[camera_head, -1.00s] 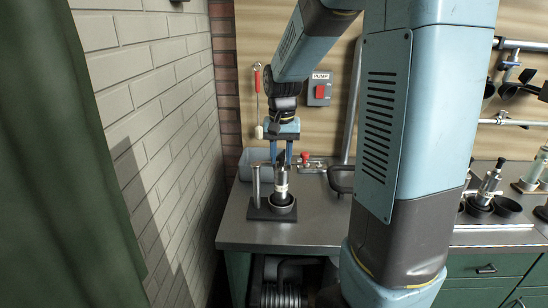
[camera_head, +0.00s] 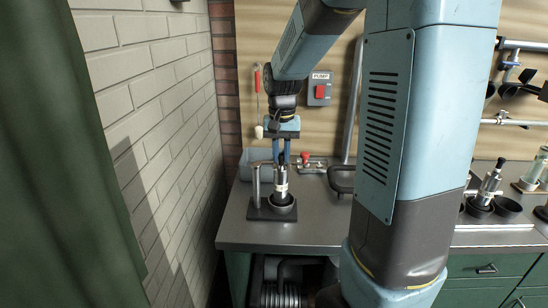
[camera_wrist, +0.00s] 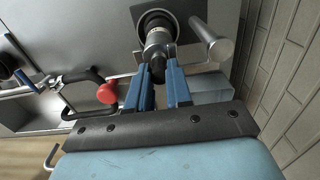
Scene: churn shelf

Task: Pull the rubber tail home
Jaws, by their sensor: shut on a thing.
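A silvery metal fitting (camera_head: 281,184) stands upright in a dark cup (camera_head: 281,205) on a black base on the bench. It also shows in the wrist view (camera_wrist: 157,38). The black rubber tail (camera_wrist: 158,62) sticks out of the fitting's end. My gripper (camera_head: 281,161) points down over it, with its two blue fingers on either side of the tail. In the wrist view my gripper (camera_wrist: 158,76) is shut on the tail, and the fingers partly hide it. How far the tail is drawn through the fitting cannot be told.
A metal post (camera_head: 256,184) stands close to the left of the fitting. A black pan-like part (camera_head: 341,179) lies to the right. The bench front is clear.

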